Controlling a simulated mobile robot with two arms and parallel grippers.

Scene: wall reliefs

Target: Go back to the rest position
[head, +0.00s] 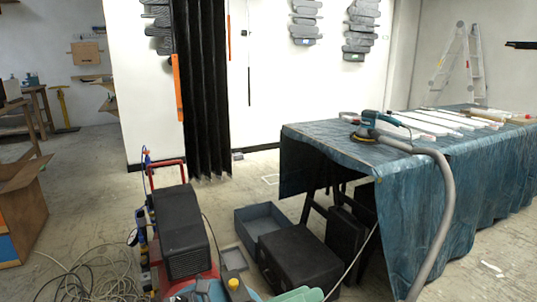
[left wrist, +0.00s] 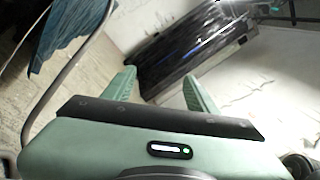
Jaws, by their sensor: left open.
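My left gripper (left wrist: 160,88) is pale green and open in the left wrist view, with its two fingers apart and nothing between the tips. A pale green part of it (head: 300,294) shows at the bottom edge of the head view, low in front of the black case. Its fingertips are not clear there. My right gripper is in neither view.
A table with a blue cloth (head: 400,205) stands at right, bearing a sander (head: 370,125) and white boards. A grey hose (head: 441,200) hangs from it. A compressor (head: 180,230), a black case (head: 300,262) and cables (head: 85,285) crowd the floor. Open floor lies at left.

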